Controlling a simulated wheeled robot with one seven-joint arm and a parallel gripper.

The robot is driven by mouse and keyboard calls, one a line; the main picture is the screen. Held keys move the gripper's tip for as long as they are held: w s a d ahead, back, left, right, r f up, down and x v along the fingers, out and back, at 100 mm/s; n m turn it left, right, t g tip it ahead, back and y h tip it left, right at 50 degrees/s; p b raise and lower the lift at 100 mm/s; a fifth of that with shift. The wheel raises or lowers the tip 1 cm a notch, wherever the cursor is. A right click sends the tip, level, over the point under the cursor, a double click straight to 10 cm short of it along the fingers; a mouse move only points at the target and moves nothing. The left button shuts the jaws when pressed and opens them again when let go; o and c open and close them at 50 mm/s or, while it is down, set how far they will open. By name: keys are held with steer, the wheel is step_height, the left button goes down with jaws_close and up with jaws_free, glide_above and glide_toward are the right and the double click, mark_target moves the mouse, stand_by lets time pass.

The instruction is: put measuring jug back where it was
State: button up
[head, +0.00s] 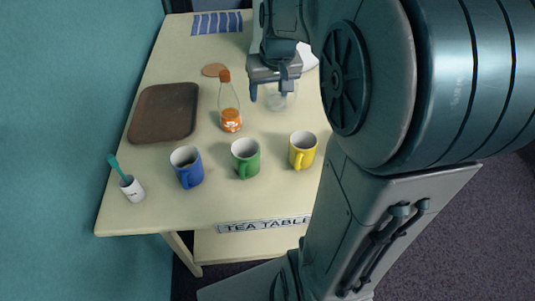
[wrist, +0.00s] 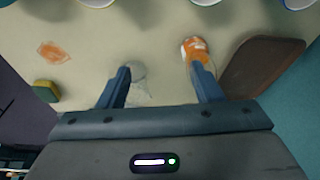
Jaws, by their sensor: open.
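A clear, see-through vessel, which looks like the measuring jug (head: 281,101), stands on the tea table (head: 215,205) just under my gripper (head: 273,90). In the wrist view the faint clear jug (wrist: 139,88) shows beside the left finger, within the span of the fingers. My gripper (wrist: 160,70) is open, fingers pointing down, with nothing clamped. I cannot tell whether a finger touches the jug. Its outline is faint and partly hidden by my gripper in the head view.
A bottle with orange contents (head: 231,118) stands close left of the jug. Blue (head: 187,170), green (head: 245,160) and yellow (head: 302,152) mugs line the front. A brown tray (head: 165,112) lies left. An orange patch (wrist: 53,52) and a sponge (wrist: 46,90) show in the wrist view.

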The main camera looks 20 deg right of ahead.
steer(key=s+a+f, duration=0.1)
steer(key=s+a, duration=0.1)
steer(key=s, duration=0.3)
steer(key=s+a+f+n, duration=0.1)
steer(key=s+a, duration=0.2)
steer(key=s, duration=0.3)
steer(key=s+a+f, duration=0.1)
steer(key=s+a, duration=0.2)
steer(key=s, duration=0.3)
steer(key=shift+f, duration=0.2)
